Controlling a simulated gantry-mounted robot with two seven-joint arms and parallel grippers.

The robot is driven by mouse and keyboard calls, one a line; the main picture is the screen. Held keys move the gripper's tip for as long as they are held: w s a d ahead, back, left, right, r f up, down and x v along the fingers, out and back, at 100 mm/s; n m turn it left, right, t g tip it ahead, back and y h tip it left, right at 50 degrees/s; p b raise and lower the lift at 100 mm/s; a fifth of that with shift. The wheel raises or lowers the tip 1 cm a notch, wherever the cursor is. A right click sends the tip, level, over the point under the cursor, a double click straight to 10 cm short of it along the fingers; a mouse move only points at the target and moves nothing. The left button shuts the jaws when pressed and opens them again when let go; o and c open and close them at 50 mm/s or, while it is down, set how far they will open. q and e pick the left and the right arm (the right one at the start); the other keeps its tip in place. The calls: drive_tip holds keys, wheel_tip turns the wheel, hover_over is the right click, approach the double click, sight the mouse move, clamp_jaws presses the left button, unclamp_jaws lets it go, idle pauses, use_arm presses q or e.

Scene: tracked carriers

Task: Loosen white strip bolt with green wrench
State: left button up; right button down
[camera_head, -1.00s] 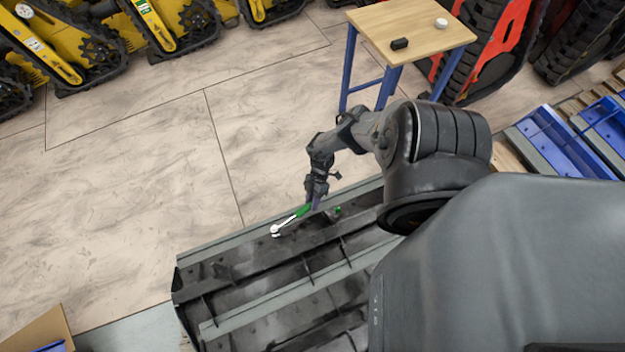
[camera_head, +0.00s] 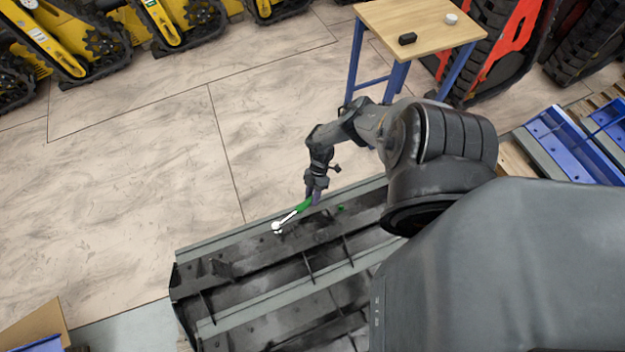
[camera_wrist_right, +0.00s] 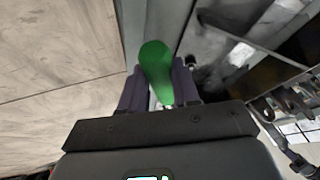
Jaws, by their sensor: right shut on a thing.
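My right gripper (camera_head: 314,198) is shut on the green handle of the wrench (camera_head: 303,206). I cannot tell whether the head sits around a bolt. In the right wrist view the green handle (camera_wrist_right: 156,68) stands between the two purple fingers, and the wrench head is hidden. A small green thing (camera_head: 341,208) shows on the frame right of the gripper. My left gripper is not in view.
A wooden table (camera_head: 425,27) with blue legs holds a black block (camera_head: 407,39) and a white round thing (camera_head: 451,19). Blue parts (camera_head: 565,140) lie on pallets at right. Yellow tracked carriers (camera_head: 60,40) stand at upper left. The floor (camera_head: 140,190) between is clear.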

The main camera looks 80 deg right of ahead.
drive_tip(key=shift+w+d+f+n+b, duration=0.4)
drive_tip(key=shift+w+b, duration=0.2)
drive_tip(key=shift+b, duration=0.7)
drive_tip(key=shift+d+r, duration=0.1)
drive_tip(key=shift+r, duration=0.05)
drive_tip(key=shift+w+y+b, duration=0.1)
drive_tip(key=shift+y+b, duration=0.2)
drive_tip(key=b, duration=0.1)
drive_tip(key=w+d+n+b, duration=0.1)
drive_tip(key=b, duration=0.1)
drive_tip(key=shift+w+f+g, duration=0.2)
drive_tip(key=shift+f+g, duration=0.05)
drive_tip(key=shift+g, duration=0.15)
drive_tip(key=shift+n, duration=0.3)
